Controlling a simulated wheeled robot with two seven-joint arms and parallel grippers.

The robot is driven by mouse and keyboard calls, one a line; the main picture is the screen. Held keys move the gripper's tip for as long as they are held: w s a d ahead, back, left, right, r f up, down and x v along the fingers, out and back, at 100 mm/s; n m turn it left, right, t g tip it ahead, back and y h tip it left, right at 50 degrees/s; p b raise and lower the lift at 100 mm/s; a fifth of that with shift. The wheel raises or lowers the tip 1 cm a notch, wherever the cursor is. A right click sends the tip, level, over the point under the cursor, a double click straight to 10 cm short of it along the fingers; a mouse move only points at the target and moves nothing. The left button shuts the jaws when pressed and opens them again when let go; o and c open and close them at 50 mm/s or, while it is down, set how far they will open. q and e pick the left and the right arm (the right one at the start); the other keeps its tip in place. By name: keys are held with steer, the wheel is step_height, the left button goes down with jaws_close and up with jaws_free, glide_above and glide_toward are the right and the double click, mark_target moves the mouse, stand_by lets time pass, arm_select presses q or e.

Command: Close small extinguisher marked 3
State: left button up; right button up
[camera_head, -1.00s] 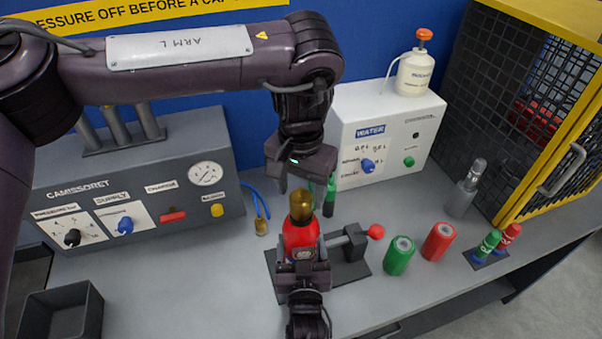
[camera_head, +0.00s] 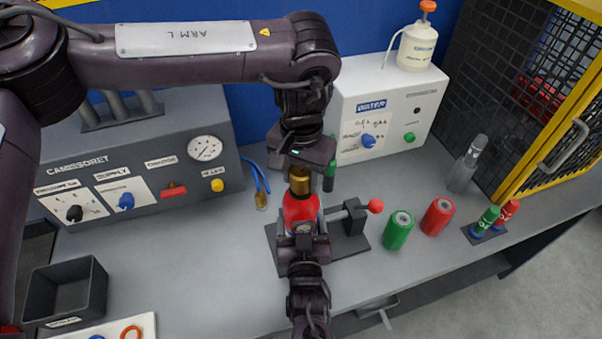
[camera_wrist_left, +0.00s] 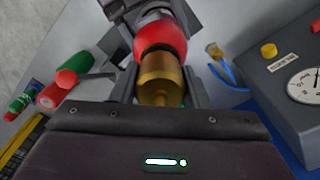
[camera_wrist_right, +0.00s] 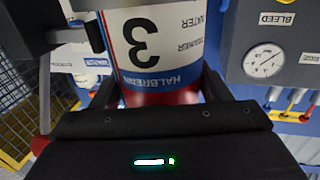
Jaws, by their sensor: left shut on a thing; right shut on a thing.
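The small extinguisher (camera_head: 300,210), with a red body and a brass cap (camera_head: 299,182) on top, stands upright on the bench. In the right wrist view its white and blue label (camera_wrist_right: 150,45) bears a large 3. My left gripper (camera_head: 300,174) comes down from above and is shut on the brass cap, which also shows between its fingers in the left wrist view (camera_wrist_left: 158,75). My right gripper (camera_head: 302,240) is shut on the extinguisher's body from the front and hides its lower part. The cap appears seated on the neck; how tight it is cannot be told.
A clamp with a red knob (camera_head: 375,206) is just right of the extinguisher. Green (camera_head: 398,232) and red (camera_head: 438,217) cylinders stand farther right. The grey gauge panel (camera_head: 205,148) is left, the white water unit (camera_head: 390,110) behind. A dark bin (camera_head: 65,290) sits front left.

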arm_select(q)
steer(key=m, duration=0.4)
steer(key=shift+m, duration=0.3)
steer(key=m, duration=1.2)
steer(key=shift+w+m, duration=0.1)
steer(key=shift+m, duration=0.2)
steer(key=m, duration=2.1)
steer(key=shift+m, duration=0.3)
steer(key=m, duration=0.5)
steer(key=o, duration=1.2)
steer(key=shift+f, duration=0.1)
